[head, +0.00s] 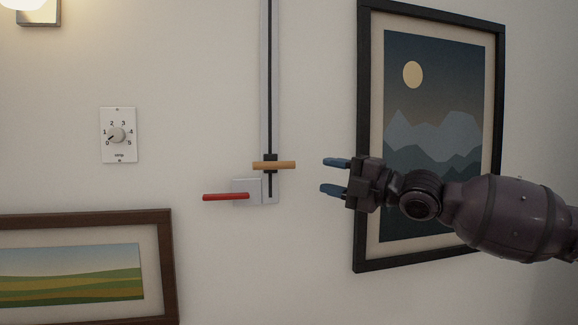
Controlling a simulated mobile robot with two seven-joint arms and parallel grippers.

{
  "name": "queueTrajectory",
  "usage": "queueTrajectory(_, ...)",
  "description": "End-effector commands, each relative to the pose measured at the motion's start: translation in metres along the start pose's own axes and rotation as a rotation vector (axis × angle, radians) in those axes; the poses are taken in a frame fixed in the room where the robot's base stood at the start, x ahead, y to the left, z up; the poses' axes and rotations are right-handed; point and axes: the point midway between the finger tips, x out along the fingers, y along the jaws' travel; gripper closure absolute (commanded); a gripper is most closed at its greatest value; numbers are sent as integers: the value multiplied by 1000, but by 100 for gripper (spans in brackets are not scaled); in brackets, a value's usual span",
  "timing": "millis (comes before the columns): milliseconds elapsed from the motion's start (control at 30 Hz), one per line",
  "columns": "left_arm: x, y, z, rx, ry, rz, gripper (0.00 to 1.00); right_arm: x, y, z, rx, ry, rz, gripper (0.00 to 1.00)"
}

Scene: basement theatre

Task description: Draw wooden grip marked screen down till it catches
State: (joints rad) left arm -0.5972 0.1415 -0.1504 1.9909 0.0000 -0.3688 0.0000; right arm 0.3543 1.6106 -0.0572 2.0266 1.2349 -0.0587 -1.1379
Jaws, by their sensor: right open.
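A light wooden grip (287,165) is a short horizontal bar on a black slider, on a vertical wall track (264,90). It sits near the track's lower end, just above a grey box (246,190) with a red lever (226,197) that points left. My right gripper (335,177) comes in from the right. Its two blue fingers are spread, one above the other, and empty. They point left and show a short gap to the right of the wooden grip, about level with it or slightly below. The screen itself and any marking are not visible. My left gripper is not in view.
A framed mountain picture (432,115) hangs behind my right arm. A framed field picture (168,260) hangs low on the left. A white dial plate (118,135) and a wall lamp (38,10) are on the left. The wall between dial and track is bare.

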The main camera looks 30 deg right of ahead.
Motion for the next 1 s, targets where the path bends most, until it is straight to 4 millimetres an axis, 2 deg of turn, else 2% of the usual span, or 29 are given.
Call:
queueTrajectory(133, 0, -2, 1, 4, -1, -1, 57, 0, 1, 0, -81, 2, 7, 56)
queueTrajectory(467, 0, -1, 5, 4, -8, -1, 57, 12, 2, 1, -91, -1, 10, 56)
queueTrajectory(1000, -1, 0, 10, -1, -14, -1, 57, 57, 2, -1, -90, 3, 9, 56)
